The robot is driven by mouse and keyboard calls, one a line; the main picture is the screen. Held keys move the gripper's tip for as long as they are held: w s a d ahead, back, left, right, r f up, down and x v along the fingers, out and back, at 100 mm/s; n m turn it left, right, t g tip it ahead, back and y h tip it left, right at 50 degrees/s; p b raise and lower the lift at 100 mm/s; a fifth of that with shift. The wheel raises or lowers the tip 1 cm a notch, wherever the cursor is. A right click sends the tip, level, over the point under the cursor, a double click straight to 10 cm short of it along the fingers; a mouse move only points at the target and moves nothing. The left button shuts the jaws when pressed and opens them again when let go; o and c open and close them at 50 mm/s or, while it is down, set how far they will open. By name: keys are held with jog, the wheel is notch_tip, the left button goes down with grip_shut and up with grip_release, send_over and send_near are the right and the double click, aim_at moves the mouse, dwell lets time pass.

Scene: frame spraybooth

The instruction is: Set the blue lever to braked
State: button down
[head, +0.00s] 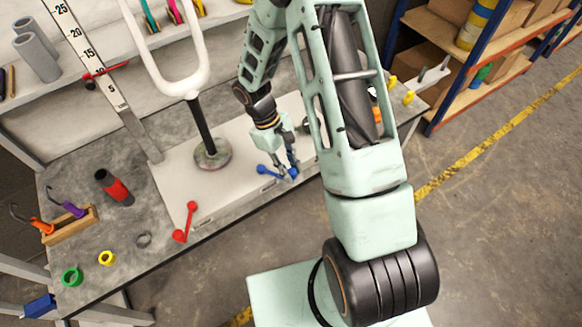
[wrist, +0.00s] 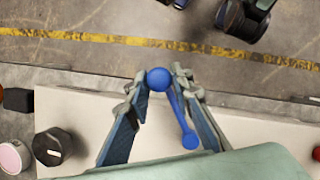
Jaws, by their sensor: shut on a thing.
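The blue lever (head: 272,172) is on the front part of the light panel on the bench, with a round blue knob at its left end in the head view. My gripper (head: 287,167) is down at its right part. In the wrist view, my gripper (wrist: 157,82) has one fingertip on each side of a round blue end of the lever (wrist: 159,78), shut on it. The lever's bar runs from there toward a smaller ball close to the right finger. The lever's base and any position marks cannot be made out.
A red lever (head: 185,222) sits to the left on the same panel. Behind is a black post (head: 205,135) on a round base. A red-and-black cylinder (head: 115,188) and coloured rings stand on the left bench. Dark knobs (wrist: 53,146) show in the wrist view.

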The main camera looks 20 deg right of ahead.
jog(key=s+a+m+y+b, duration=0.1)
jog(key=s+a+m+y, duration=0.2)
jog(key=a+m, duration=0.7)
jog(key=shift+a+m+y, duration=0.3)
jog(key=shift+m+y, duration=0.6)
jog(key=shift+m, duration=0.9)
jog(key=c, duration=1.7)
grip_release()
jog(key=shift+g, duration=0.3)
jog(key=v, duration=1.2)
